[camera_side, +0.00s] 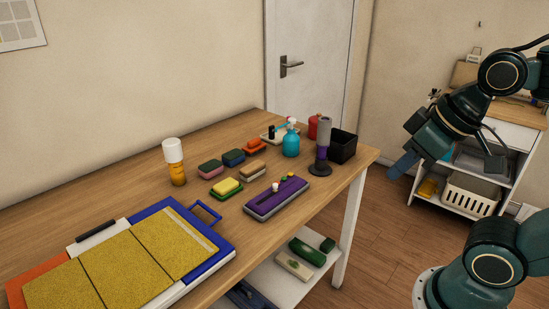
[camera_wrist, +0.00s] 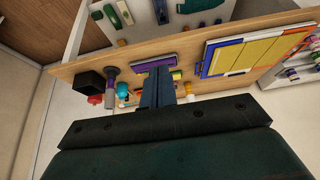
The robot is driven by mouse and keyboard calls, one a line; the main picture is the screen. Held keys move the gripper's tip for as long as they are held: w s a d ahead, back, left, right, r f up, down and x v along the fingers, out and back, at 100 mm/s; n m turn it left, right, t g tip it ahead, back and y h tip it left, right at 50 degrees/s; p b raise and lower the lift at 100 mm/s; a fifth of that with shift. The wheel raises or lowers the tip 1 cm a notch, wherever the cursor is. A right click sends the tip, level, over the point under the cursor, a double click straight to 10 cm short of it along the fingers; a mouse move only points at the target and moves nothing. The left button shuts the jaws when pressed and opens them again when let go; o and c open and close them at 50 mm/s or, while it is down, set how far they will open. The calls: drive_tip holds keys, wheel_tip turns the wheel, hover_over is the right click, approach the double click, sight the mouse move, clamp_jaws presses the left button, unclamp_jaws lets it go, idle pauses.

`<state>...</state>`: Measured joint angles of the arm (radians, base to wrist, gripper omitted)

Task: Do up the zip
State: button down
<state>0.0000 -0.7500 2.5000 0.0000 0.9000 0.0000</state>
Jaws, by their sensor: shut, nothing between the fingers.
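A long purple block with a grey base (camera_side: 276,198) lies near the front edge of the wooden table. A dark strip runs along its top, with small yellow, green and red pieces at its far end. It may carry the zip; no zip teeth or pull can be made out. It also shows in the wrist view as a purple bar (camera_wrist: 153,62), partly hidden behind the fingers. My gripper (camera_side: 402,166) is up in the air to the right of the table, well apart from the block. Its fingers are together and empty, also in the wrist view (camera_wrist: 158,88).
Near the block stand a grey-and-purple upright tool (camera_side: 323,147), a black bin (camera_side: 343,146), a teal spray bottle (camera_side: 291,144), several sponges or brushes and an orange bottle (camera_side: 176,166). A large yellow-panelled board (camera_side: 204,285) fills the table's left. A shelf lies below.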

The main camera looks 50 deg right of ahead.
drive_tip(key=c, duration=1.6)
unclamp_jaws()
drive_tip(key=shift+o, duration=1.1)
drive_tip(key=shift+w+r, duration=0.15)
drive_tip(key=shift+w, duration=0.05)
drive_tip(key=w+d+r+m+g, duration=0.1)
drive_tip(key=w+m+g, duration=0.1)
drive_tip(key=w, duration=0.7)
drive_tip(key=w+d+r+m+g, duration=0.1)
drive_tip(key=w+r+m, duration=0.15)
drive_tip(key=w, duration=0.65)
drive_tip(key=w+d+f+m+g, duration=0.2)
drive_tip(key=w+d+f+m, duration=0.1)
drive_tip(key=w+f, duration=0.7)
drive_tip(key=w+m, duration=0.1)
drive_tip(key=w, duration=0.3)
drive_tip(key=shift+w+d+f+g, duration=0.15)
drive_tip(key=shift+w+f+g, duration=0.15)
drive_tip(key=shift+w+f, duration=0.1)
drive_tip(key=shift+f+m, duration=0.15)
drive_tip(key=shift+m, duration=0.1)
